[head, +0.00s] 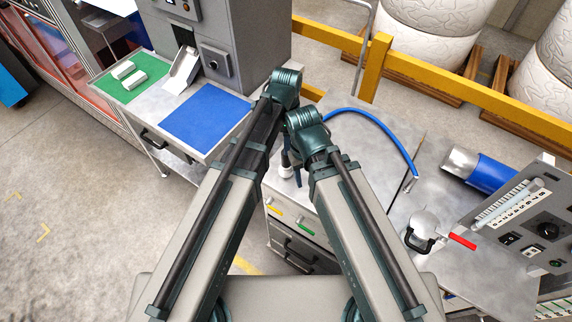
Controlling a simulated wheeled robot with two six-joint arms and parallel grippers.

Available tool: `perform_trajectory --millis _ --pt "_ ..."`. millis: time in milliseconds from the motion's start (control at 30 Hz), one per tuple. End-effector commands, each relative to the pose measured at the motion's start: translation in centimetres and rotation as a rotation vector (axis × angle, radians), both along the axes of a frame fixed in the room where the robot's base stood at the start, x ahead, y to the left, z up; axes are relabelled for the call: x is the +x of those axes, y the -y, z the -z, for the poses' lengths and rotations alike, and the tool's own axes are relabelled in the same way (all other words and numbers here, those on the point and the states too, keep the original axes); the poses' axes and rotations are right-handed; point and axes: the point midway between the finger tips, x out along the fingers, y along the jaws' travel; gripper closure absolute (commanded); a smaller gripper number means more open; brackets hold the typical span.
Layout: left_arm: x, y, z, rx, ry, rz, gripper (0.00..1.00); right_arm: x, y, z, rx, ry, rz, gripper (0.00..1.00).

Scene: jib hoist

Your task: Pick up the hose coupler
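A blue hose (385,128) curves over the grey metal bench top on the right. Its far end runs behind my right arm. A small fitting (409,185) lies at its near end on the bench; it may be the hose coupler, but it is too small to tell. My two arms reach forward side by side, and their links hide both grippers almost fully. A small silver and dark part shows in the gap between the arms, over the bench edge; I cannot tell which gripper it belongs to or what it touches.
A table with a blue mat (205,122) and green mat (125,84) is at left. A yellow rail (450,85) runs behind.

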Motion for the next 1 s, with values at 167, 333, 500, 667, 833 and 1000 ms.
perform_trajectory --millis 167,333,500,667,833,1000 --pt "0.0 0.0 3.2 0.0 0.0 0.0 0.27 0.0 0.0 3.2 -0.001 0.0 -0.005 0.5" --pt "0.0 0.0 4.2 0.0 0.0 0.0 0.27 0.0 0.0 4.2 -0.002 0.0 -0.007 0.5" --pt "0.0 0.0 4.1 0.0 0.0 0.0 0.27 0.0 0.0 4.1 -0.002 0.0 -0.008 0.5" --pt "-0.2 -0.1 5.0 0.0 0.0 0.0 0.27 0.0 0.0 5.0 -0.001 0.0 -0.007 0.5" --pt "-0.5 -0.2 7.1 0.0 0.0 0.0 0.27 0.0 0.0 7.1 -0.001 0.0 -0.006 0.5" --pt "-0.5 -0.2 9.0 0.0 0.0 0.0 0.27 0.0 0.0 9.0 -0.001 0.0 -0.006 0.5"
